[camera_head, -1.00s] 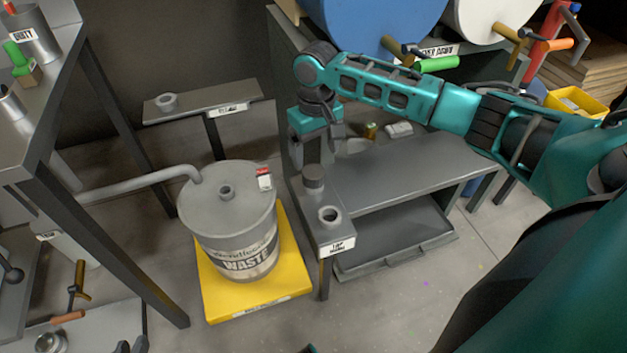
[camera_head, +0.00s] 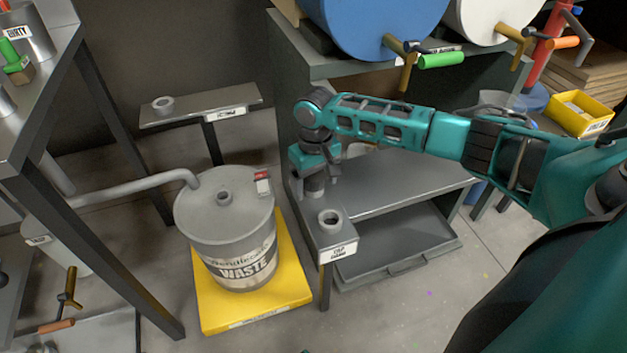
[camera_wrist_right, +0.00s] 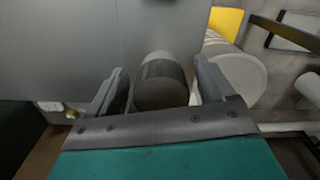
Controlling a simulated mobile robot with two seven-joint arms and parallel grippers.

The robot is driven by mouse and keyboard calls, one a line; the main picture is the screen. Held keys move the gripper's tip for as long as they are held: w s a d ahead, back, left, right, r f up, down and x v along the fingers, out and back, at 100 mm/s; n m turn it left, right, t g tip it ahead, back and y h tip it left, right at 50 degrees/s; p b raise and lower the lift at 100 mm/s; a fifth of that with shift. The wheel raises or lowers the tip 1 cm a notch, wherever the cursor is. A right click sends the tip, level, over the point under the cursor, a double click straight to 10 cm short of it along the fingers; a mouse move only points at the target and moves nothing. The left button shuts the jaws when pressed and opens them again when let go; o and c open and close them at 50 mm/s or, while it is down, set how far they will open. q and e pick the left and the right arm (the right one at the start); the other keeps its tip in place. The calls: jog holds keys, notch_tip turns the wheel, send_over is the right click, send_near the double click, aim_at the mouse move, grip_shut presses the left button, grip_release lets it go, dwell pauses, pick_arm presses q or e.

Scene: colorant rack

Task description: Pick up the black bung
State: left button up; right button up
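The black bung (camera_head: 315,188) is a short dark cylinder on the narrow grey ledge beside the grey shelf unit. My right gripper (camera_head: 318,174) points down over it and hides its upper part in the head view. In the right wrist view, the bung (camera_wrist_right: 162,83) lies between the two open fingers of my right gripper, with a gap on each side. I cannot tell exactly how far down the fingers reach along it. My left gripper is not in view.
An open grey ring-shaped socket (camera_head: 330,218) is in front of the bung on the same ledge. A grey waste drum (camera_head: 225,215) stands left on a yellow base (camera_head: 215,310). The grey shelf (camera_head: 400,188) is right, under my arm.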

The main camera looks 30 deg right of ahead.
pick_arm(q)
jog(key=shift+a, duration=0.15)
pick_arm(e)
jog(key=c, duration=1)
